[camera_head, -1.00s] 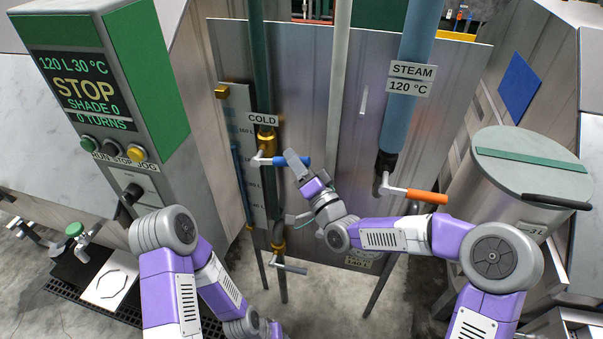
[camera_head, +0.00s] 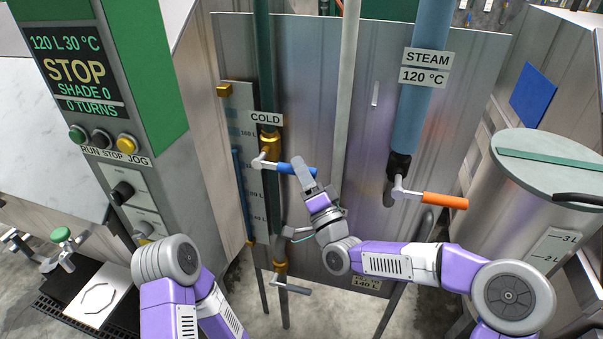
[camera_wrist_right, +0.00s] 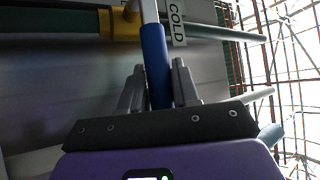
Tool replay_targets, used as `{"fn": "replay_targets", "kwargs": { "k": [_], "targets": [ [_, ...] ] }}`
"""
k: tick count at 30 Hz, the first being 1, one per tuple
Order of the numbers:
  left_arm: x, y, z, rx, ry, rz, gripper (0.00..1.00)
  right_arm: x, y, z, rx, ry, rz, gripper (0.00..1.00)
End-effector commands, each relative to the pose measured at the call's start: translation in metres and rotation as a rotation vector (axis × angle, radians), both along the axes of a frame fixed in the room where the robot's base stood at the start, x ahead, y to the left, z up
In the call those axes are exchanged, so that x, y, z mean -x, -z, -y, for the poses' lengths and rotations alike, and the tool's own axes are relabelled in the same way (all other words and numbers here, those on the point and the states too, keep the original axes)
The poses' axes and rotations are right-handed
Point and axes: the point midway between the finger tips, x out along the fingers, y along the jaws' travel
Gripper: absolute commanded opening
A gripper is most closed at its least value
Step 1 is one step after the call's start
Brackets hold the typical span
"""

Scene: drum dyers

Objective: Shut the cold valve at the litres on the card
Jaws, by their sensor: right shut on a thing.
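The cold valve (camera_head: 270,144) is a brass body on the green pipe, under a COLD label (camera_head: 265,119). Its lever with a blue grip (camera_head: 284,168) points right, nearly level. My right gripper (camera_head: 302,168) is at the outer part of this grip. In the right wrist view the blue grip (camera_wrist_right: 156,60) lies between the two fingers, and the gripper is shut on it. A small card (camera_head: 367,283) low on the tank seems to read 140 L, partly behind my right arm. The control display (camera_head: 76,75) reads 120 L, 30 °C, STOP. My left gripper is out of view.
A level gauge (camera_head: 237,95) with a blue column stands left of the cold pipe. A grey-handled lever (camera_head: 291,288) sits lower on that pipe. The steam lever with its orange grip (camera_head: 445,201) is to the right. A lidded drum (camera_head: 550,230) stands far right.

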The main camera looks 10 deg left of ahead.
Motion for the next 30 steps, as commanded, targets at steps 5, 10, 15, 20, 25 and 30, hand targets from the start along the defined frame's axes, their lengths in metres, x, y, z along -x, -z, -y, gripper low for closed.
{"fn": "replay_targets", "kwargs": {
  "k": [5, 10, 15, 20, 25, 30],
  "targets": [
    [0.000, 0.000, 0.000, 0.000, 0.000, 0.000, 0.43, 0.000, 0.004, 0.000, 0.001, -0.002, -0.010, 0.00],
    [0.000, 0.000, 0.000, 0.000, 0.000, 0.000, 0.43, 0.000, 0.004, 0.000, 0.002, -0.002, -0.008, 0.47],
    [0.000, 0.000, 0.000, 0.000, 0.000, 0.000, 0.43, 0.000, 0.003, 0.000, 0.001, -0.001, -0.006, 0.51],
    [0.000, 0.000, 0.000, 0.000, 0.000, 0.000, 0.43, 0.001, 0.003, 0.001, 0.001, -0.001, -0.005, 0.51],
    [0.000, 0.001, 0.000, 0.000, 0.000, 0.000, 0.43, 0.012, 0.010, 0.009, 0.003, -0.001, -0.006, 0.51],
    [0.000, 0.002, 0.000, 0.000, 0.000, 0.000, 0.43, 0.032, 0.022, 0.024, 0.004, -0.001, -0.007, 0.51]
  ]
}}
